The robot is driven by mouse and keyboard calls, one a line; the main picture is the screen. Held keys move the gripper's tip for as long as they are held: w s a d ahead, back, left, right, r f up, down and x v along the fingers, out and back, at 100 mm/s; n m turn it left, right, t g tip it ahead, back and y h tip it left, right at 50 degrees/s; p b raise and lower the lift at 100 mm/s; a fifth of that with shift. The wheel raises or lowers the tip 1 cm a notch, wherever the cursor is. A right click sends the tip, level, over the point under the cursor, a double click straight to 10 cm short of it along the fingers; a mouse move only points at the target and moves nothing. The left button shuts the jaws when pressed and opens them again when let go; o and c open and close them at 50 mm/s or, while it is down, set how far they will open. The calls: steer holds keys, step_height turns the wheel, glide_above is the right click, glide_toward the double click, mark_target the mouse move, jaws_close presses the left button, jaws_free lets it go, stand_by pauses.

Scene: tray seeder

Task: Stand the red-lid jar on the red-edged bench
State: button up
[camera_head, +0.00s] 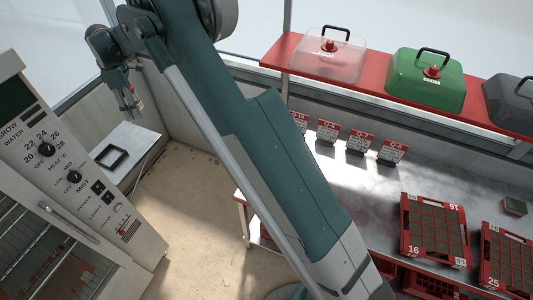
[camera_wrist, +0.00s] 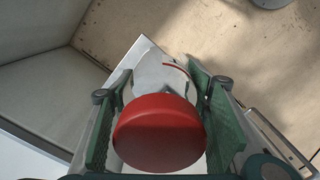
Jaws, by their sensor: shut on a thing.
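The red-lid jar (camera_wrist: 160,130) fills the middle of the wrist view, its round red lid toward the camera and its pale body with a red stripe behind. My gripper (camera_wrist: 165,115) is shut on it, with a green-padded finger on each side. In the head view my gripper (camera_head: 131,104) hangs at the upper left, above the small white table; the jar is too small there to make out clearly. The red-edged bench (camera_head: 375,190) is at the right, far from my gripper, and my arm hides part of its left side.
Trays of cells (camera_head: 404,225) and several number cards (camera_head: 358,144) stand on the bench. A red shelf (camera_head: 285,52) with domed covers runs above its back. The white side table (camera_head: 140,140) bears a black frame (camera_head: 110,157). A control cabinet (camera_head: 120,255) stands at the left. Bare bench top lies between cards and trays.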

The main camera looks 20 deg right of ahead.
steer(key=s+d+r+m+p, duration=0.15)
steer(key=s+d+r, duration=0.25)
steer(key=d, duration=1)
steer(key=s+d+r+m+p, duration=0.1)
steer(key=s+d+r+m, duration=0.2)
steer(key=d, duration=1.1)
steer(key=s+d+r+m+p, duration=0.1)
steer(key=s+d+r, duration=0.2)
steer(key=s+d, duration=0.6)
steer(key=s+d+r+m+p, duration=0.1)
steer(key=s+d+r, duration=0.1)
steer(key=s+d, duration=0.6)
steer(key=s+d+f+m+b, duration=0.4)
steer(key=s+d+f+b, duration=0.5)
steer(key=s+f, duration=0.4)
steer(key=s+d+f+m+b, duration=0.4)
steer(key=s+d+f+b, duration=0.5)
steer(key=s+f, duration=0.5)
steer(key=shift+s+d+f, duration=0.3)
steer(key=shift+s+d, duration=0.6)
steer(key=shift+d, duration=0.15)
steer(key=shift+f, duration=0.1)
steer(key=shift+f+b, duration=0.85)
steer(key=shift+f, duration=2)
